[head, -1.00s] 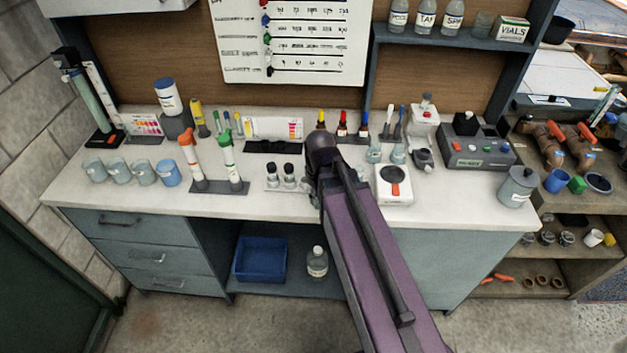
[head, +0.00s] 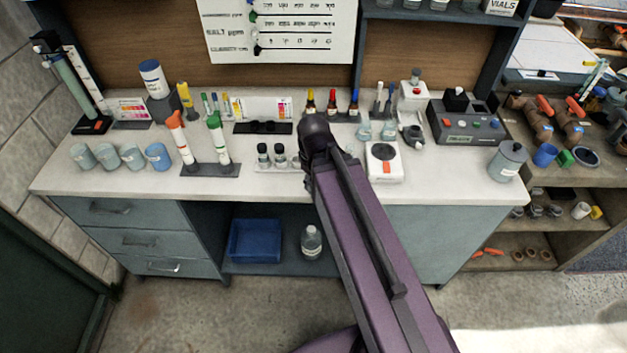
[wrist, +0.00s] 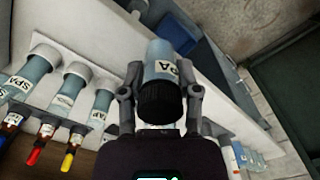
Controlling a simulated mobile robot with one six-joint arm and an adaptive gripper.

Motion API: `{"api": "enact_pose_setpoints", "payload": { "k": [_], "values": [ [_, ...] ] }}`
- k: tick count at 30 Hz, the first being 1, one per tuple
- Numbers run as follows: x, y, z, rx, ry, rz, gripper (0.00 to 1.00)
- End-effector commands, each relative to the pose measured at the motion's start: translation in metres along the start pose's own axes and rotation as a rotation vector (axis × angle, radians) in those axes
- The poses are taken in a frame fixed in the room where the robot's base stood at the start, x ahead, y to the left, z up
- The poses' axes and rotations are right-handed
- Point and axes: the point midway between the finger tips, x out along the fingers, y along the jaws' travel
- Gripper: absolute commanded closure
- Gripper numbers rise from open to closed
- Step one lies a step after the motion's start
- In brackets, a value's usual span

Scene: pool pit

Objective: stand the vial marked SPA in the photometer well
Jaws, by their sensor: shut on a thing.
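My gripper (wrist: 160,98) is shut on a vial (wrist: 160,68) in the wrist view. The vial has a black cap near the finger pads, a pale blue body and a white label with "PA" showing; the rest of the label is turned away. In the head view my arm hides the gripper and the held vial over the middle of the bench. A dark grey instrument with coloured buttons (head: 464,120), apparently the photometer, stands at the right of the bench; its well cannot be made out. Two black-capped vials (head: 271,155) stand left of my arm.
A white device with a round dark top (head: 384,162) stands right of my arm. Dropper bottles (head: 332,102) stand behind it. A grey lidded pot (head: 508,161) is at the right end. Tall orange- and green-topped tubes (head: 200,142) stand left. The front bench strip is largely clear.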

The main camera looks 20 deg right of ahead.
Motion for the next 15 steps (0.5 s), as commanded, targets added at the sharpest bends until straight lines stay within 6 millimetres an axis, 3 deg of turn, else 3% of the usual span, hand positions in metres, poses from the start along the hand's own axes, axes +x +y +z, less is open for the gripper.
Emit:
{"api": "enact_pose_setpoints", "payload": {
  "k": [15],
  "values": [
    [-0.022, 0.0, 0.0, 0.0, 0.0, 0.0, 0.98]
  ]
}}
